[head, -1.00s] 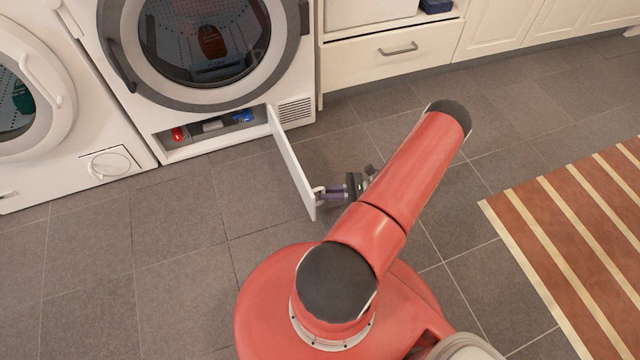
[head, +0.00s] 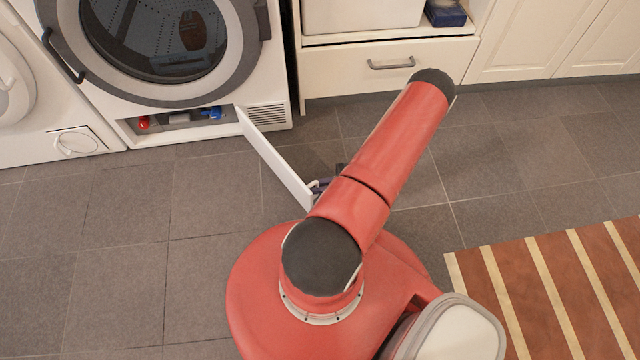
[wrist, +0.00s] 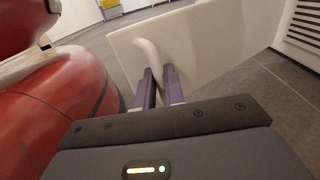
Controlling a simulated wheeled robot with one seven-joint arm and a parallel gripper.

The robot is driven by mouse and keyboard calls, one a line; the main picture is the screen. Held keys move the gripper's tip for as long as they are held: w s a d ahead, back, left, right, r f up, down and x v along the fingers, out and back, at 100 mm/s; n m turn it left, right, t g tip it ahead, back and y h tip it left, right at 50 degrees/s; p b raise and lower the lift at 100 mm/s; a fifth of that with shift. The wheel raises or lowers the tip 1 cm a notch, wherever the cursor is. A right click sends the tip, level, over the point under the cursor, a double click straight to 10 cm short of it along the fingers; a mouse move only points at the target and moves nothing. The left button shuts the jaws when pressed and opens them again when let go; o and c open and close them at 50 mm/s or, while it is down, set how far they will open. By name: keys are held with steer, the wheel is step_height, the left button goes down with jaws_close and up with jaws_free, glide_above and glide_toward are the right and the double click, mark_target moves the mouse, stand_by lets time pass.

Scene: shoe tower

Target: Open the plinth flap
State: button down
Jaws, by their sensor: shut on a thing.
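The white plinth flap (head: 273,157) stands swung out from the base of the dryer, hinged beside the vent grille. Behind it the plinth opening (head: 180,122) is exposed, with a red knob and a blue part inside. My gripper (head: 318,186) is at the flap's free end, mostly hidden by my red arm in the head view. In the wrist view the purple fingers of my gripper (wrist: 157,88) are shut on the flap's white curved handle (wrist: 148,58). The flap's face (wrist: 205,42) fills the upper middle there.
The dryer (head: 170,50) stands at the back left, with another white machine (head: 30,110) left of it. A cream drawer unit (head: 385,68) is at the back. A striped wooden mat (head: 550,290) lies at the right. The grey tiled floor at left is clear.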

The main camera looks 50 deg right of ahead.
steer(key=shift+w+d+r, duration=0.15)
steer(key=shift+w+d, duration=0.15)
steer(key=shift+w, duration=0.25)
steer(key=c, duration=1.5)
jaws_free()
steer(key=shift+a, duration=0.1)
steer(key=shift+s, duration=0.2)
steer(key=v, duration=0.7)
steer(key=shift+s+d, duration=0.25)
